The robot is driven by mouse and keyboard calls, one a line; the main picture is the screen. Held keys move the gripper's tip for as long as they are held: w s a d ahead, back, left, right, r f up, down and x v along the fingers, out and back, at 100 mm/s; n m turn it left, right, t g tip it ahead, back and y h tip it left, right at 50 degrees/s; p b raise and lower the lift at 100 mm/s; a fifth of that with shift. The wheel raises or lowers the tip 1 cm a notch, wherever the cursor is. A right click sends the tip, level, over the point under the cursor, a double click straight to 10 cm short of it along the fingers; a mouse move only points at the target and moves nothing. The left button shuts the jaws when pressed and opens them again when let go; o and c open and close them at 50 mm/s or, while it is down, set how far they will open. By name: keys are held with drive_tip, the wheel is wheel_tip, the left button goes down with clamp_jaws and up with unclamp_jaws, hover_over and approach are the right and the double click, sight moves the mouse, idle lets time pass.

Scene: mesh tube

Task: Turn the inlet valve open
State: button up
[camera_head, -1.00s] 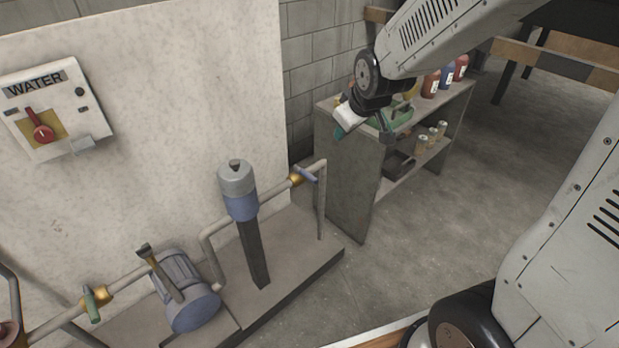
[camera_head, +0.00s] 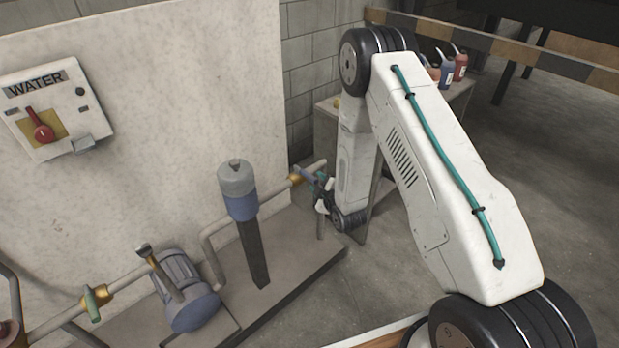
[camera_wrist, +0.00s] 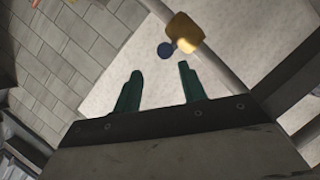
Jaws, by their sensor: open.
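A brass valve (camera_head: 295,178) with a blue handle (camera_head: 304,174) sits on the pipe at the right end of the pump base. In the wrist view its brass body (camera_wrist: 185,32) and the round blue end of its handle (camera_wrist: 166,49) lie just beyond my fingertips. My gripper (camera_head: 320,185) is beside this valve, on its right. In the wrist view my gripper (camera_wrist: 158,72) has its two green fingers apart with nothing between them. Another brass valve (camera_head: 97,296) with a green handle (camera_head: 91,305) is on the pipe at the left. No label tells which is the inlet.
A blue-grey pump (camera_head: 185,290) and an upright grey-and-blue cylinder (camera_head: 238,190) stand between the valves. A WATER panel (camera_head: 57,108) with a red knob is on the wall (camera_head: 180,110). A shelf (camera_head: 325,130) with bottles stands behind my arm. Open floor (camera_head: 560,180) is at the right.

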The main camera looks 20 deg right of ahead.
sight(309, 177)
drive_tip(key=shift+s+a+f, duration=0.1)
drive_tip(key=shift+s+f, duration=0.05)
drive_tip(key=shift+f, duration=0.55)
drive_tip(key=x, duration=0.7)
drive_tip(key=shift+w, duration=0.35)
clamp_jaws()
